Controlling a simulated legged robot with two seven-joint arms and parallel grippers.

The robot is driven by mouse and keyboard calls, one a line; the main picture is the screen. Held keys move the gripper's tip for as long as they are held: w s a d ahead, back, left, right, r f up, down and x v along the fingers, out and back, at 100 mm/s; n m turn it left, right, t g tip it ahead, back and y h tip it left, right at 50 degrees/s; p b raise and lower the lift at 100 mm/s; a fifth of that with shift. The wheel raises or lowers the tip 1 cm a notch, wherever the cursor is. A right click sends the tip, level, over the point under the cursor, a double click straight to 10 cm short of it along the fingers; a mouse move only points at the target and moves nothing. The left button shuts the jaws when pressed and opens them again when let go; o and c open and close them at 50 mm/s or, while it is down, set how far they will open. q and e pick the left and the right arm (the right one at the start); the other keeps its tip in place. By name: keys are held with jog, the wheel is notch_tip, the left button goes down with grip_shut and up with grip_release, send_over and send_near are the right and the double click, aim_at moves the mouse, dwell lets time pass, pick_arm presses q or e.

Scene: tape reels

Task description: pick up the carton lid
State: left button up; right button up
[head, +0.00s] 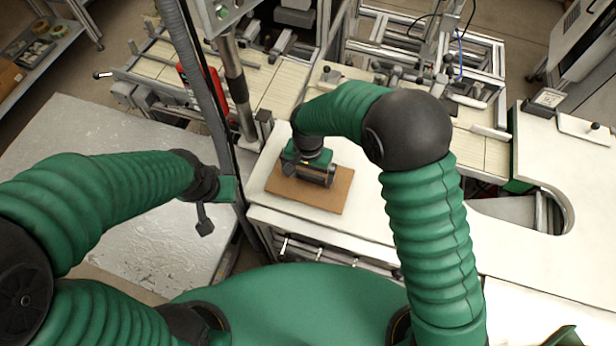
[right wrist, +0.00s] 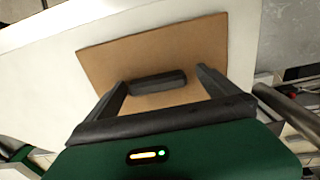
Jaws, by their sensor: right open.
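The carton lid (head: 312,196) is a flat brown board lying on the white worktop, with part of it hidden under my right gripper (head: 318,176). In the right wrist view the lid (right wrist: 205,48) fills the middle, and a dark raised bar (right wrist: 158,82) on it looks like a handle. My right gripper (right wrist: 161,84) is open, with one finger at each end of the bar; I cannot tell whether they touch it. My left gripper (head: 210,210) hangs left of the worktop, away from the lid; its jaws do not show clearly.
The white worktop (head: 400,235) is clear around the lid and has a curved cutout at the right. Conveyors and metal frames (head: 415,70) stand behind it. A grey metal post (head: 235,85) rises at the worktop's left edge. A pale grey surface (head: 110,215) lies further left.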

jog(key=shift+d, duration=0.3)
jog(key=shift+c, duration=0.3)
jog(key=shift+w+d+f, duration=0.1)
jog(key=shift+w+d, duration=0.05)
jog(key=c, duration=1)
jog(key=shift+a, duration=0.4)
jog(key=c, duration=0.3)
jog(key=shift+d, duration=0.1)
